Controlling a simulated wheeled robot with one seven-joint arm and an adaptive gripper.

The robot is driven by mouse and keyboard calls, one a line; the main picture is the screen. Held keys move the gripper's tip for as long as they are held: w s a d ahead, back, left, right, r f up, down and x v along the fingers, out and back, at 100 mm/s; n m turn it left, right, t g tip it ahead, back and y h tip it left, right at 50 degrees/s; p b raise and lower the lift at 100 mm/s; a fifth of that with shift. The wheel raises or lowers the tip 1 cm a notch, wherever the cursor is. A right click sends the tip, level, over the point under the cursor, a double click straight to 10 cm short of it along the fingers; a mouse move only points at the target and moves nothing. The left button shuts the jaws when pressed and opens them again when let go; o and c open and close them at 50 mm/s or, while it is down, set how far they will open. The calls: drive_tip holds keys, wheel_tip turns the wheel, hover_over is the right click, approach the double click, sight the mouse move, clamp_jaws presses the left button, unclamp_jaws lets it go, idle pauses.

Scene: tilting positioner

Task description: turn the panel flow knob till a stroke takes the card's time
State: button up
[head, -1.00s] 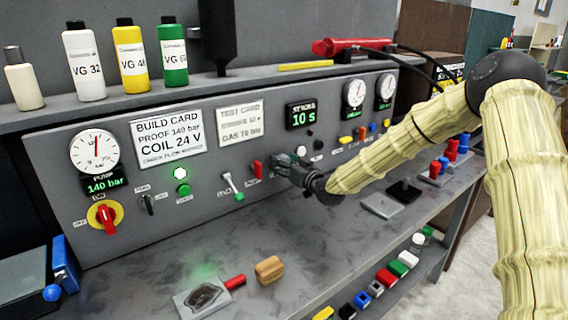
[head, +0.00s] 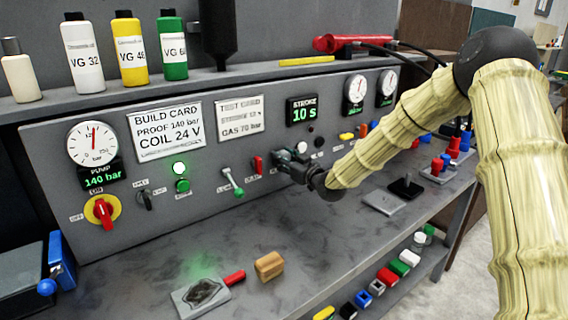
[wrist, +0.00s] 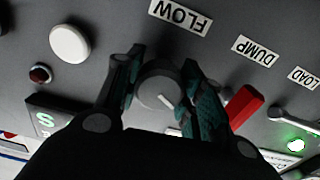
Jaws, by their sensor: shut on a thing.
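The flow knob (wrist: 157,88) is a round grey knob with a white pointer line, below the FLOW label (wrist: 180,14) in the wrist view. My gripper (wrist: 161,92) is shut on the knob, one finger on each side; in the head view my gripper (head: 290,160) is against the panel and hides the knob. The test card (head: 239,118) has a stroke line, too blurred to read surely, and GAS 70 bar. The stroke display (head: 303,112) reads 10 S. The build card (head: 165,130) reads PROOF 140 bar, COIL 24 V.
A red dump lever (head: 259,164) is close beside my gripper, with the load lever (head: 233,182) further left. A white button (wrist: 69,43) is on the other side. A pump gauge (head: 93,144) stands above a 140 bar display. Blocks lie on the bench below.

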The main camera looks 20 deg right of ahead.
drive_tip(key=n+b, duration=0.1)
drive_tip(key=n, duration=0.1)
drive_tip(key=shift+f+n+b, duration=0.3)
drive_tip(key=shift+f+b, duration=0.05)
drive_tip(key=shift+b, duration=0.05)
drive_tip(key=shift+s+d+n+b, duration=0.1)
drive_tip(key=shift+n+b, duration=1)
drive_tip(key=shift+n, duration=0.3)
drive_tip(key=shift+r, duration=0.1)
